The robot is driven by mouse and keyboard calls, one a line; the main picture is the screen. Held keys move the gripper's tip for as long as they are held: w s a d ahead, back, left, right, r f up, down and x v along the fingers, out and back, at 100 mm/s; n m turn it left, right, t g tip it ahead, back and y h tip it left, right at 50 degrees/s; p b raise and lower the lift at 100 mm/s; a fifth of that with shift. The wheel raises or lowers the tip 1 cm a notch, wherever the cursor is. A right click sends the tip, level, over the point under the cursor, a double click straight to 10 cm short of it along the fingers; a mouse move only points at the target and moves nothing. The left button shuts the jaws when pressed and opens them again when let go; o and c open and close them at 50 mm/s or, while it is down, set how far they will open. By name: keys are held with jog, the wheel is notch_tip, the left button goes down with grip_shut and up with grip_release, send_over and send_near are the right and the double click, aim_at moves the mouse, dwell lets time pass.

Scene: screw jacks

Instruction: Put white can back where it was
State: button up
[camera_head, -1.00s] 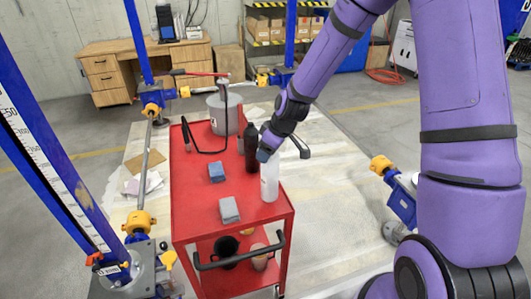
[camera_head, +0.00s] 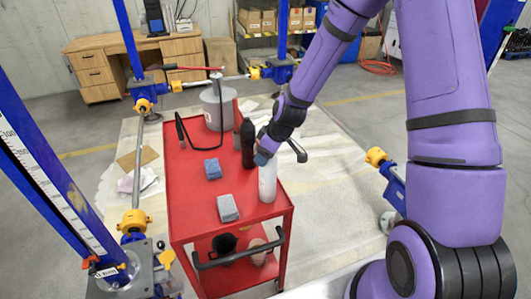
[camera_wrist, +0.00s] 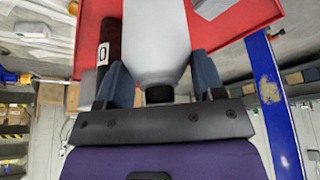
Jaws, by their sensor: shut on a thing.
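The white can (camera_head: 267,183) is upright at the right side of the red cart's top (camera_head: 190,203), near its front right corner. My gripper (camera_head: 264,157) is above it with its fingers around the can's upper part. In the wrist view the white can (camera_wrist: 157,45) sits between the two blue-grey fingers of my gripper (camera_wrist: 158,80), which are shut on it. I cannot tell whether the can's base touches the cart top.
A black bottle (camera_head: 247,143) stands just behind the can. A blue sponge (camera_head: 212,168) and a grey block (camera_head: 228,208) lie to the left. A grey pot (camera_head: 217,108) with a black hose stands at the back. Blue posts surround the cart.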

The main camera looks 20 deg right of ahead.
jog(key=o, duration=1.6)
jog(key=shift+o, duration=0.2)
jog(key=s+d+r+m+h, duration=0.1)
jog(key=s+d+r+m, duration=0.1)
jog(key=s+r, duration=0.55)
jog(key=s+d+r+m+h, duration=0.1)
jog(key=s+r, duration=0.3)
jog(key=r, duration=0.7)
jog(key=s+d+r+m+h, duration=0.1)
jog(key=s+d+r+m, duration=0.1)
jog(key=s+r, duration=0.5)
jog(key=s+d+r+m+t, duration=0.2)
jog(key=s+r+m, duration=0.2)
jog(key=s+r, duration=0.3)
jog(key=s, duration=0.4)
jog(key=shift+s+d+r, duration=0.2)
jog(key=shift+r, duration=0.15)
